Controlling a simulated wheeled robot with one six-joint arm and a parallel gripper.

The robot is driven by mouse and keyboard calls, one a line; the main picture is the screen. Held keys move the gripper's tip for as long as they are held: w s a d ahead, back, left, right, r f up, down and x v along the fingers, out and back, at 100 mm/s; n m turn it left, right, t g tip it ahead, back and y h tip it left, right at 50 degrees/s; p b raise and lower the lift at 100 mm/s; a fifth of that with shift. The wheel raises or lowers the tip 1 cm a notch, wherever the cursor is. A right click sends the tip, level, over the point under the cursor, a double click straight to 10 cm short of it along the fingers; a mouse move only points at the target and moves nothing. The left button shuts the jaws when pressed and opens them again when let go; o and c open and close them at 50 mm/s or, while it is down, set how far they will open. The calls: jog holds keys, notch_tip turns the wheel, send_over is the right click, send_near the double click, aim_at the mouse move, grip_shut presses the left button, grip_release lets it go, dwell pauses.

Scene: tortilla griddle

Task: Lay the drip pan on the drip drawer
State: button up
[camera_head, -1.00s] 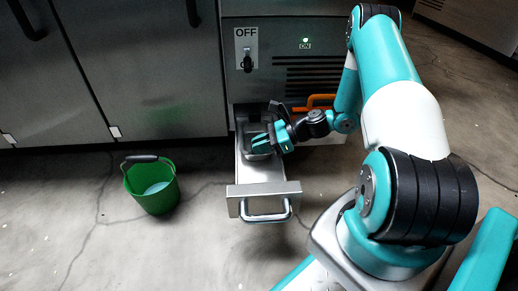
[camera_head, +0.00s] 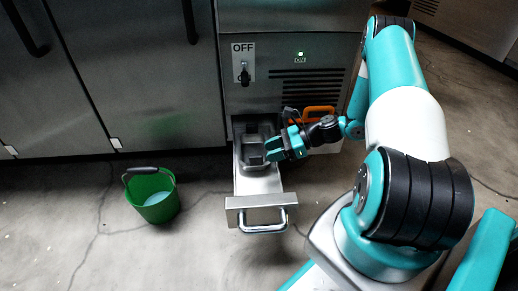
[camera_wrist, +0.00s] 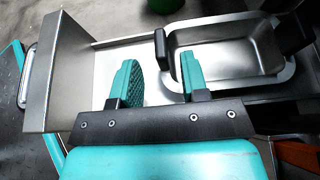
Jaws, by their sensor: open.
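The drip drawer (camera_head: 258,183) is pulled out of the cabinet, its metal front and bar handle toward the bottom of the head view. In the wrist view the drawer (camera_wrist: 85,68) runs along the upper left. The drip pan (camera_wrist: 228,48), a metal tray with a black handle at each end, rests on the drawer's rear part, at the rounded recess. My gripper (camera_head: 271,150) is open and empty beside the pan. In the wrist view its fingers (camera_wrist: 157,80) are apart, one close to the near black handle.
A green bucket (camera_head: 153,195) with pale liquid stands on the floor left of the drawer. An orange handle (camera_head: 318,113) is on the cabinet right of the drawer. Floor before the drawer is clear.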

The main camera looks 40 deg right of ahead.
jog(key=p+v, duration=0.3)
jog(key=v, duration=0.3)
jog(key=w+a+r+n+g+h, duration=0.1)
jog(key=a+r+n+g+h, duration=0.4)
jog(key=a+r+n, duration=1.25)
jog(key=s+a+r+n+g+h, duration=0.1)
jog(key=s+a+r+n, duration=0.4)
jog(key=s+a+n, duration=0.2)
jog(key=s+a+r+n+g+h, duration=0.1)
jog(key=s+a+r+n, duration=0.5)
jog(key=s, duration=0.4)
jog(key=shift+s+a+r+n, duration=0.3)
jog(key=shift+a+n, duration=0.1)
jog(key=shift+n, duration=0.35)
